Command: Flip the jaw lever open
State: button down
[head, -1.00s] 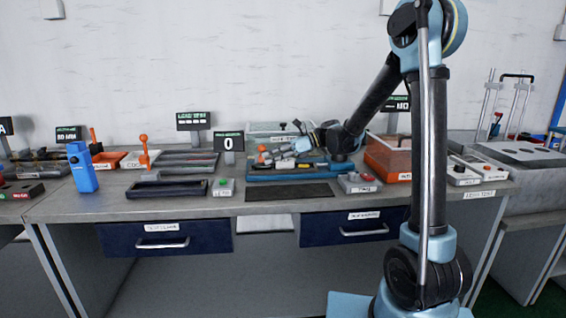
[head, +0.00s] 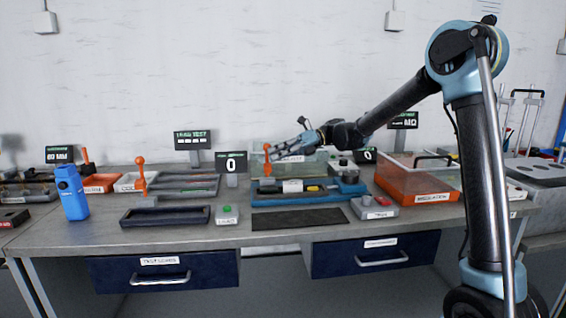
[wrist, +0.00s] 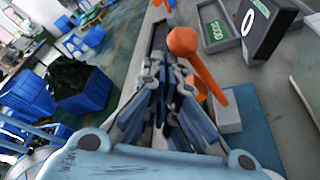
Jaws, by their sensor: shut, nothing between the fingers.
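The jaw lever (head: 267,160) is an orange stick with a ball top, standing upright at the left end of the blue test fixture (head: 350,188). In the wrist view the orange lever (wrist: 207,72) leans across just right of my fingers. My gripper (head: 280,152) is shut and empty, above the fixture, its tips close beside the upper part of the lever. I cannot tell whether they touch. In the wrist view my gripper (wrist: 172,105) has its fingers together. A pale part (head: 292,186) lies along the fixture; the lever's base is small and unclear.
A display reading 0 (head: 231,163) stands left of the lever. A green-button box (head: 228,214) and a red-button box (head: 375,207) sit in front. An orange bin (head: 417,180) is at right. A dark mat (head: 298,218) lies clear before the fixture.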

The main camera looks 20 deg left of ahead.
jog(key=shift+w+a+r, duration=0.3)
jog(key=shift+w+a, duration=0.2)
jog(key=shift+w, duration=0.15)
jog(key=shift+w+a+r, duration=0.3)
jog(key=shift+w+a, duration=0.2)
jog(key=shift+w, duration=0.15)
jog(key=shift+w+r, duration=0.1)
